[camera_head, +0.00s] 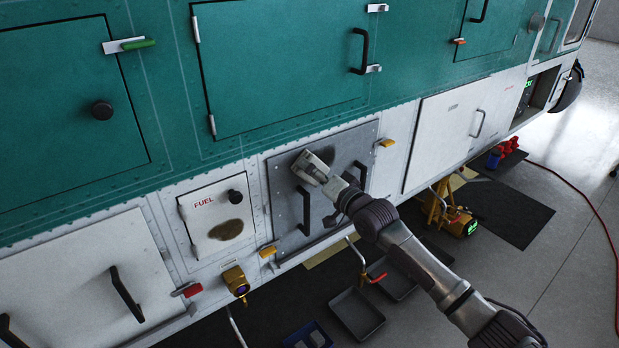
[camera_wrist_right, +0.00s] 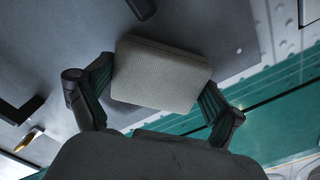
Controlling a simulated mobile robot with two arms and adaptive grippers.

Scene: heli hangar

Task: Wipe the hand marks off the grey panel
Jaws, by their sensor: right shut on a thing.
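The grey panel (camera_head: 286,215) is set in the white lower side of the helicopter, with two black handles (camera_head: 305,212) on it. A dark smudge (camera_head: 327,154) shows near its upper middle, partly hidden by the pad. My right gripper (camera_head: 328,181) is shut on a pale grey block-shaped pad (camera_head: 312,166) at the panel's upper part. In the right wrist view the gripper's two fingers (camera_wrist_right: 158,100) grip the pad (camera_wrist_right: 160,75) by its ends, with the grey panel (camera_wrist_right: 60,45) behind it. Whether the pad touches the panel I cannot tell. My left gripper is not in view.
Left of the panel is a white FUEL door (camera_head: 207,207) with a brown stain (camera_head: 226,230). Yellow latches (camera_head: 385,142) sit at the panel's edges. Black trays (camera_head: 356,313) and a yellow jack (camera_head: 445,212) stand on the floor below. A red hose (camera_head: 590,203) lies at right.

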